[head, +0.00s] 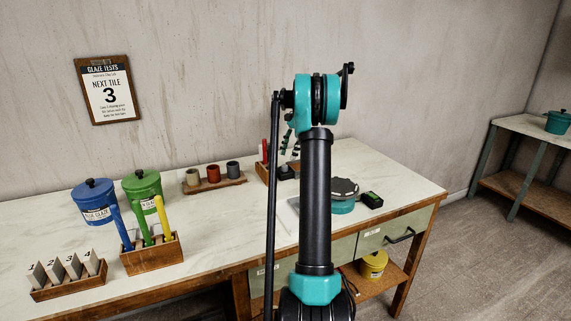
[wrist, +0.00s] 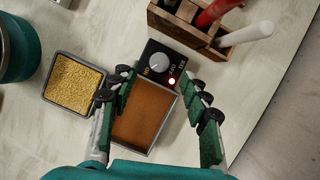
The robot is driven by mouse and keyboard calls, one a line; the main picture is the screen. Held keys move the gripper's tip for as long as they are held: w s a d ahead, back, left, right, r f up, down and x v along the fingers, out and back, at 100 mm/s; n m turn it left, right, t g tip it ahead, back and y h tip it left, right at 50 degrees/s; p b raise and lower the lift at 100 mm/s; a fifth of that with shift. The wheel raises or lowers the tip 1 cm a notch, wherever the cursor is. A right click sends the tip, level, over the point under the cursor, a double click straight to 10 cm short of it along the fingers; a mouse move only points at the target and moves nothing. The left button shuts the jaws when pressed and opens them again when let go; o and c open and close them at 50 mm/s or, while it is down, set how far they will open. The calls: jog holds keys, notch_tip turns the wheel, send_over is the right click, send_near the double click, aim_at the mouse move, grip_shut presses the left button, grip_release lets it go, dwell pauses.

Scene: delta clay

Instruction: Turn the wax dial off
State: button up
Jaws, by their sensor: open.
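The wax dial is a pale round knob (wrist: 159,63) on a small black box (wrist: 180,60) in the wrist view. The box carries small white lettering and a lit red lamp (wrist: 171,81); I cannot clearly read the knob's setting. A rectangular pan of orange-brown material (wrist: 145,117) adjoins the box. My gripper (wrist: 158,80) is open and empty, its green fingers spread over the pan, with the knob just beyond the fingertips and between their lines. In the head view my arm hides most of this area.
A wooden holder (wrist: 190,32) with red and white handles stands close behind the box. A tray of yellow grains (wrist: 73,82) lies left of the pan. A teal pot (wrist: 15,50) is farther left. Bare tabletop (wrist: 260,75) lies on the right.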

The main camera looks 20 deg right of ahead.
aim_at(284, 166)
jog(key=shift+x, duration=2.5)
jog(key=shift+c, duration=0.6)
grip_shut()
